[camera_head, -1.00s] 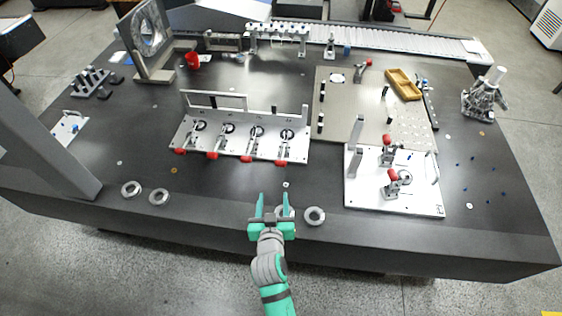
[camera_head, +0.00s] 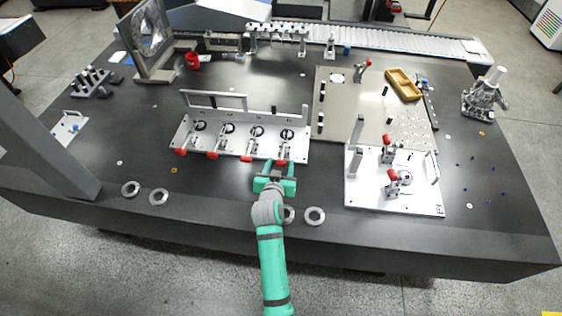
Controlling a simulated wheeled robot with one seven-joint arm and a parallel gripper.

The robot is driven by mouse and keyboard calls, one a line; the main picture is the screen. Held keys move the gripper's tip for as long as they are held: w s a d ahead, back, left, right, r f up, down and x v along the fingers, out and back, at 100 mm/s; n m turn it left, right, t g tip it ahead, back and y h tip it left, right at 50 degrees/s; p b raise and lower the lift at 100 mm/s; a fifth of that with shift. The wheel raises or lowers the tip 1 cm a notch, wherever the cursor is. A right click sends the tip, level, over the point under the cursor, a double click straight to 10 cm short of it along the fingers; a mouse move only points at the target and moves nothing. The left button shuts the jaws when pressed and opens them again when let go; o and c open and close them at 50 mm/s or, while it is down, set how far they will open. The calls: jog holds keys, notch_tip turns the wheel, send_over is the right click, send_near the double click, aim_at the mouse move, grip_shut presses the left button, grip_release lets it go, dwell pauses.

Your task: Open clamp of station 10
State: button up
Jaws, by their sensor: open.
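A white fixture plate (camera_head: 231,150) on the dark table carries a row of several toggle clamps with red handle tips. The rightmost clamp's red tip (camera_head: 281,162) lies low at the plate's front edge. My teal gripper (camera_head: 282,166) is open at this tip, its fingers pointing away from me on either side of it; whether they touch it I cannot tell. The neighbouring clamp's red tip (camera_head: 246,159) is just left of my gripper. No station number is legible.
Metal rings (camera_head: 314,216) lie near the front edge, one partly behind my arm. A grey post (camera_head: 45,150) rises at the left.

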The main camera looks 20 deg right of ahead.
aim_at(282, 157)
jog(key=shift+x, duration=1.25)
jog(key=shift+c, duration=0.7)
